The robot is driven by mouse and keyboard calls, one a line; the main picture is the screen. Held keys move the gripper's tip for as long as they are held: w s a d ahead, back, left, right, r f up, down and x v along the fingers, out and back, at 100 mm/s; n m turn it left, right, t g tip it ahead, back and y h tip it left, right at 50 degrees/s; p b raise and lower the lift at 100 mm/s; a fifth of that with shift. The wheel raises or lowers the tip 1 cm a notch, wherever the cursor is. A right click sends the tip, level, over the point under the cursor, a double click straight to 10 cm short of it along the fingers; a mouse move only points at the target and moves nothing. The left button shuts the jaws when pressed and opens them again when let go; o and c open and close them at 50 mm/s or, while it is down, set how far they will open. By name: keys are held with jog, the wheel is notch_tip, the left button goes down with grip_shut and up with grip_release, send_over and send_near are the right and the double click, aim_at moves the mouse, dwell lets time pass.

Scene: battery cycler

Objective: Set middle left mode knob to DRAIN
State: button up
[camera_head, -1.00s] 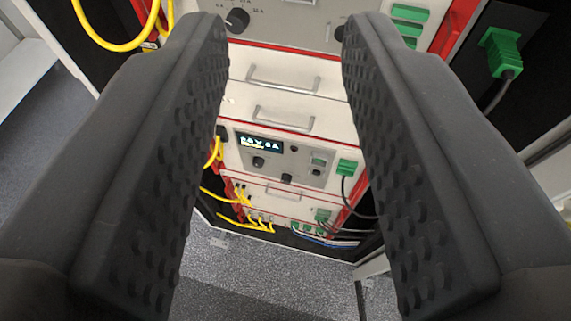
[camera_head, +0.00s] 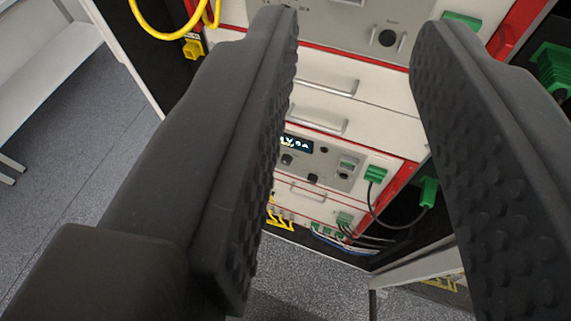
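My gripper (camera_head: 354,40) is open and empty, its two dark studded fingers pointing at the rack. Between them, an upper grey panel (camera_head: 345,25) shows a dark round knob (camera_head: 388,38) at its right. The left part of this panel is behind my left finger. Lower down, a smaller grey panel (camera_head: 335,168) has a lit display (camera_head: 298,143), partly covered by my left finger. Below the display are two small dark knobs, a left one (camera_head: 287,160) and a right one (camera_head: 312,178). No knob is between the finger pads in contact. Mode labels such as DRAIN cannot be read.
White drawers with handles (camera_head: 325,88) lie between the panels. Green plugs (camera_head: 376,174) with black cables hang on the right. A yellow cable (camera_head: 170,30) loops at the upper left. Open grey floor (camera_head: 100,150) lies at left, with a white bench (camera_head: 45,60).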

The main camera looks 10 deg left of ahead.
aim_at(285, 164)
jog(key=o, duration=0.4)
jog(key=shift+w+f, duration=0.1)
jog(key=shift+o, duration=0.2)
jog(key=w+a+f+m+t+y+b, duration=0.1)
jog(key=w+a+f+b, duration=0.2)
jog(key=w+f, duration=0.55)
jog(key=w+a+f+y+b, duration=0.1)
jog(key=w+a+f+b, duration=0.3)
jog(key=f, duration=0.8)
jog(key=w+a+f+m+t+b, duration=0.1)
jog(key=w+a+f+b, duration=0.2)
jog(key=w+f, duration=0.6)
jog(key=s+a+f+m+h+b, duration=0.1)
jog(key=s+f+h+b, duration=0.2)
jog(key=f, duration=1.5)
jog(key=s+f+m+h+b, duration=0.1)
jog(key=f+m+h+b, duration=0.3)
jog(key=f, duration=1.4)
jog(key=w+d+b, duration=0.1)
jog(key=w, duration=0.3)
jog(key=w+n+b, duration=0.1)
jog(key=w, duration=0.3)
jog(key=w+d+n+y+b, duration=0.1)
jog(key=w+b, duration=0.1)
jog(key=w, duration=0.3)
jog(key=shift+d+r, duration=0.35)
jog(key=c, duration=1)
